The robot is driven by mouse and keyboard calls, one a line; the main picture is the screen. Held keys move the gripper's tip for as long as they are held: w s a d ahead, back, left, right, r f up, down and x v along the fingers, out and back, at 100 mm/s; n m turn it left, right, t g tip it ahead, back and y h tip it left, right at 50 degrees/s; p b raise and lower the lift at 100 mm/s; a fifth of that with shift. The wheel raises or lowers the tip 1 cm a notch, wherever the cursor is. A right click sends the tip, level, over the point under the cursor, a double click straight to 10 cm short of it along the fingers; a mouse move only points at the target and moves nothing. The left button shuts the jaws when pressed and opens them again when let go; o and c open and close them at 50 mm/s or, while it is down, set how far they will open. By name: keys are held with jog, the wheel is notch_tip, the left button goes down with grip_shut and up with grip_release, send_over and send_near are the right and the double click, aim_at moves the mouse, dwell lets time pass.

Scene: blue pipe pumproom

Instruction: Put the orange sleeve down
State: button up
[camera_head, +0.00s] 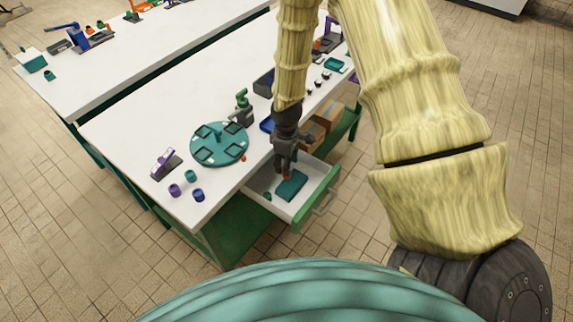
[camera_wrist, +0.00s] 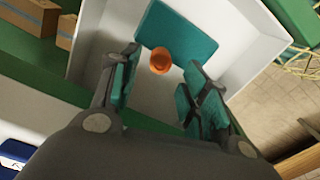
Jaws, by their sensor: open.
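The orange sleeve (camera_wrist: 160,61) shows in the wrist view as a small round hollow piece, at the edge of a flat teal block (camera_wrist: 176,32) in the drawer. In the head view the sleeve (camera_head: 287,178) is a small orange spot just under my gripper (camera_head: 285,168), at the block's (camera_head: 292,187) near-left end. My gripper (camera_wrist: 163,80) is open, its teal-padded fingers apart on either side of the sleeve. I cannot tell whether the sleeve rests on the block or on the drawer floor. The open white drawer (camera_head: 268,207) has a green front.
A small green piece (camera_head: 267,196) lies in the drawer. On the white table are a teal round plate (camera_head: 219,157) with dark square pads, purple and teal cups (camera_head: 174,190), and a small orange piece (camera_head: 243,158) near the edge. Cardboard boxes (camera_head: 326,117) stand on a green shelf beyond the drawer.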

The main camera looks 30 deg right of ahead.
notch_tip(320, 180, up, 11)
jog(key=b, duration=0.1)
dwell(0.6)
jog(key=shift+r, duration=0.1)
